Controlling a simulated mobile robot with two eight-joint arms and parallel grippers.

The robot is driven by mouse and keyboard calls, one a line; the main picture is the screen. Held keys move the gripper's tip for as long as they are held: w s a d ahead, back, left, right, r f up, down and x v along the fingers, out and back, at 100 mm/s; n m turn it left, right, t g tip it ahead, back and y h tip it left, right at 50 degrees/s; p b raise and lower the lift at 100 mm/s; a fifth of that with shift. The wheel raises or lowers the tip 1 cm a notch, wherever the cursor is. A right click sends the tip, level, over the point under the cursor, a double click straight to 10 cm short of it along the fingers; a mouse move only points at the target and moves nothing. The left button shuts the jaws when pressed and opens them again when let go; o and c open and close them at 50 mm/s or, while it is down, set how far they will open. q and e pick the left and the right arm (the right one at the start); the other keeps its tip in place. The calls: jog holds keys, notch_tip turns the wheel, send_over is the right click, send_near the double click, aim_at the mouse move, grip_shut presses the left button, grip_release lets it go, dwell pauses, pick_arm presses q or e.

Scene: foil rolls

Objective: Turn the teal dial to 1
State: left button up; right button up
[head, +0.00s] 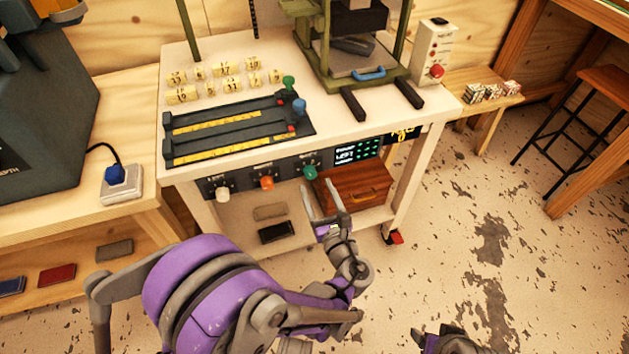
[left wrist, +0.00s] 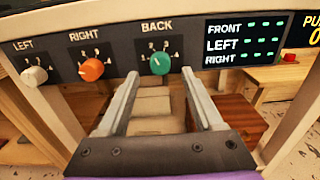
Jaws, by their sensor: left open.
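The teal dial (head: 310,172) is the right one of three dials on the dark front panel of the white bench. In the left wrist view the teal dial (left wrist: 160,63) sits under the label BACK, with small numbers around it. Its pointer is too small to read surely. My left gripper (head: 319,190) is open and empty, just in front of and below the teal dial. In the left wrist view its two fingers (left wrist: 160,75) reach up on either side of the dial, apart from each other. A part of my right arm's end (head: 443,340) shows at the bottom edge; its jaws are unclear.
A white dial (left wrist: 34,76) and an orange dial (left wrist: 91,69) are left of the teal one. A display (left wrist: 244,44) with green marks is right of it. A brown wooden box (head: 352,190) stands below the panel.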

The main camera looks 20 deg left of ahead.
aim_at(312, 177)
pick_arm(q)
jog(key=shift+x, duration=1.8)
grip_shut()
